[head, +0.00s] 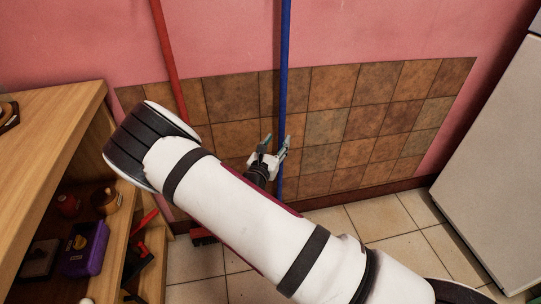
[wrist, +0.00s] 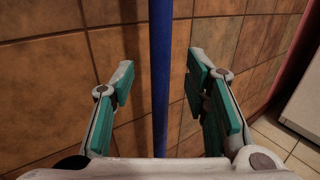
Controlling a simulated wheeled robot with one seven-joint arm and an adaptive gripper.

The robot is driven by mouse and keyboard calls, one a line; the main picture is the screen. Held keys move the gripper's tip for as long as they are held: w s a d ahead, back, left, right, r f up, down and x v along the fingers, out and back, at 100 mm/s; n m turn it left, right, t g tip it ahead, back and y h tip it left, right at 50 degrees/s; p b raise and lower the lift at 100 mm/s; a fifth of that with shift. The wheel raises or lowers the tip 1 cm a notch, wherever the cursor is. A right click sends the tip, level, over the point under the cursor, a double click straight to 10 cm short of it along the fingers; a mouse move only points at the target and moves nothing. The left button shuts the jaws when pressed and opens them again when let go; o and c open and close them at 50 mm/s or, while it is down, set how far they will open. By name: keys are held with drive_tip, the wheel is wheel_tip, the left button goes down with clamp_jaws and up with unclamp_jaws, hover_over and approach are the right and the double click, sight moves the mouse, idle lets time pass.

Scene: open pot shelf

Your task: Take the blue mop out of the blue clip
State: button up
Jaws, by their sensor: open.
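The blue mop shows as a long upright blue handle (head: 285,62) against the wall in the head view. It also shows in the wrist view (wrist: 161,70), running down the middle between my fingers. My gripper (head: 273,145) is at the handle, in front of the brown tiles. In the wrist view my gripper (wrist: 163,85) is open, with one green-padded finger on each side of the handle and gaps to both. I cannot tell how deep the handle sits between the fingers. The blue clip and the mop's head are not visible.
A red handle (head: 168,60) leans on the wall to the left. An open wooden shelf (head: 50,120) with a purple box (head: 84,248) and other items stands at the left. A pale cabinet or fridge (head: 490,150) stands at the right. Tiled floor (head: 375,225) is free between.

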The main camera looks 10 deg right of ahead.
sight(281, 129)
drive_tip(key=shift+b+x, duration=0.55)
drive_tip(key=shift+x, duration=1.85)
clamp_jaws()
drive_tip(key=shift+r, duration=0.1)
drive_tip(key=shift+r+p, duration=1.5)
drive_tip(key=shift+p, duration=0.05)
drive_tip(key=shift+s, duration=0.1)
